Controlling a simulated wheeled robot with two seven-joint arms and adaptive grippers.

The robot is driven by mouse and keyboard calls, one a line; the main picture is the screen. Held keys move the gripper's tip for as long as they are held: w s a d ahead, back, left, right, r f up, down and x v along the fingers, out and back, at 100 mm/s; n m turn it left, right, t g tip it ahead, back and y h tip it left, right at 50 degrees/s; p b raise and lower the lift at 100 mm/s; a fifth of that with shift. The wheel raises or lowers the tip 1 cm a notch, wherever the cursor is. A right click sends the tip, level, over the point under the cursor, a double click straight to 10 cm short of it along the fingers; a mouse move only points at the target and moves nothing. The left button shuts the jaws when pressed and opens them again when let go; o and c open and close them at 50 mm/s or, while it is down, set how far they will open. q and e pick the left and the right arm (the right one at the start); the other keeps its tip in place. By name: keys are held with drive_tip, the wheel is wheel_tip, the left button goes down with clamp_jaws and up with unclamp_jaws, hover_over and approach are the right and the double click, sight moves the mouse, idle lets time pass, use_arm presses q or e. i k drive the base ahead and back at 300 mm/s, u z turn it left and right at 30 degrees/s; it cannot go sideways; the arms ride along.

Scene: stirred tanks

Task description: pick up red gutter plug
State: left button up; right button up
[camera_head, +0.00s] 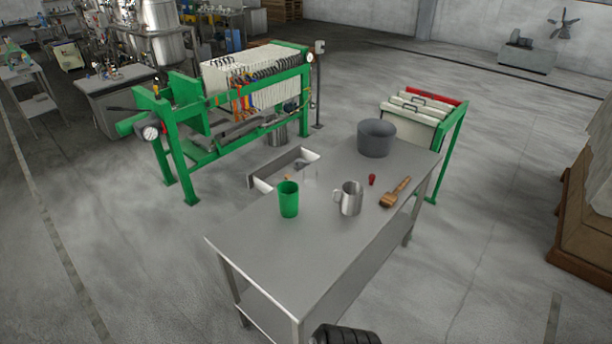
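The red gutter plug (371,180) is a small red piece standing on the grey metal table (290,256), right of the middle of the head view. It sits between a steel mug (351,199) and a brush (396,192) with a wooden handle, apart from both. Nothing covers it. Neither of my grippers can be made out in this view. A dark ribbed shape shows at the bottom edge, too cut off to identify.
A green cup (288,199) stands left of the mug, and a grey pot (376,138) stands at the table's far end. A green-framed filter press (250,83) stands behind the table. A green rack (447,136) stands beyond its right end. The table's near part is clear.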

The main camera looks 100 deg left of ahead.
sight(372, 177)
drive_tip(key=u, duration=1.8)
drive_tip(key=i, duration=2.65)
drive_tip(key=u, duration=1.25)
drive_tip(key=i, duration=0.15)
drive_tip(key=u, duration=1.2)
